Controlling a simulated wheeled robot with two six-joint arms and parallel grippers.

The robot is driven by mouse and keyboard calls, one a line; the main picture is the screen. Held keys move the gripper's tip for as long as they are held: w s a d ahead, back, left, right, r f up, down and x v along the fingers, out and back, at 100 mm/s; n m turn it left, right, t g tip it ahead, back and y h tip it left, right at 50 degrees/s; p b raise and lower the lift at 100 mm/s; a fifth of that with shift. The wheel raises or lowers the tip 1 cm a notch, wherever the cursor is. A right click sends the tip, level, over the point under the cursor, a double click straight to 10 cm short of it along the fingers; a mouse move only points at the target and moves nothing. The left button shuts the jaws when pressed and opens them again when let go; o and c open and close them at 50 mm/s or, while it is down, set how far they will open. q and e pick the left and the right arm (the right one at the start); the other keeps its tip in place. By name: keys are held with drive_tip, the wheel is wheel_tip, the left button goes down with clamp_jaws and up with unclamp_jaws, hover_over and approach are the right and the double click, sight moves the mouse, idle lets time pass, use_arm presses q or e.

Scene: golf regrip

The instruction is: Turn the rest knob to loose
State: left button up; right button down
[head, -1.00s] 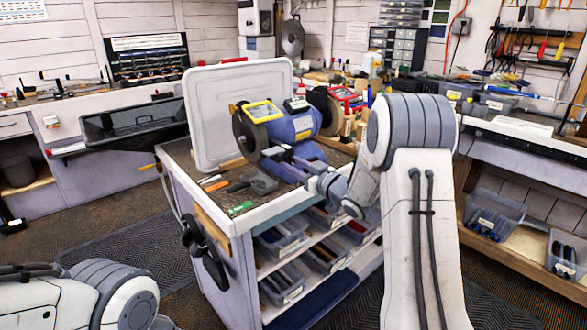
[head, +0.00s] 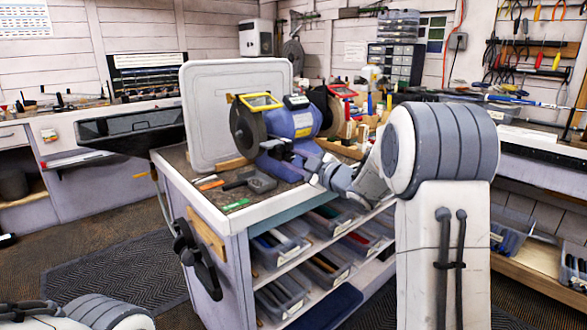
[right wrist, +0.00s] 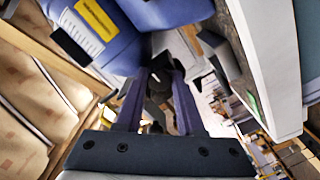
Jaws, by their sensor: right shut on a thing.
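The blue bench grinder (head: 292,120) stands on the cart top, with a dark wheel at each end and a yellow-framed shield at its left. Its blue housing also fills the top of the right wrist view (right wrist: 165,12). My right gripper (head: 277,156) is at the front of the grinder, below the left wheel. In the right wrist view, its two purple fingers (right wrist: 160,82) are shut on a small dark part, which I take to be the rest knob (right wrist: 157,84). The fingers mostly hide it, so its setting cannot be read. My left gripper is out of view.
The cart top (head: 172,160) also holds a grey-headed hammer (head: 260,182), a green stick (head: 236,204) and an upright white panel (head: 215,110). Bins (head: 280,245) fill the shelves below. A dark tray (head: 130,130) stands behind the cart. Floor at left is open.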

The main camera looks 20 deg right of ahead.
drive_tip(key=shift+n, duration=0.3)
idle(0.4)
drive_tip(key=c, duration=0.5)
unclamp_jaws()
drive_tip(key=shift+c, duration=0.2)
drive_tip(key=v, duration=1)
drive_tip(key=shift+s+b, duration=0.25)
drive_tip(key=shift+b, duration=0.1)
drive_tip(key=shift+d, duration=0.1)
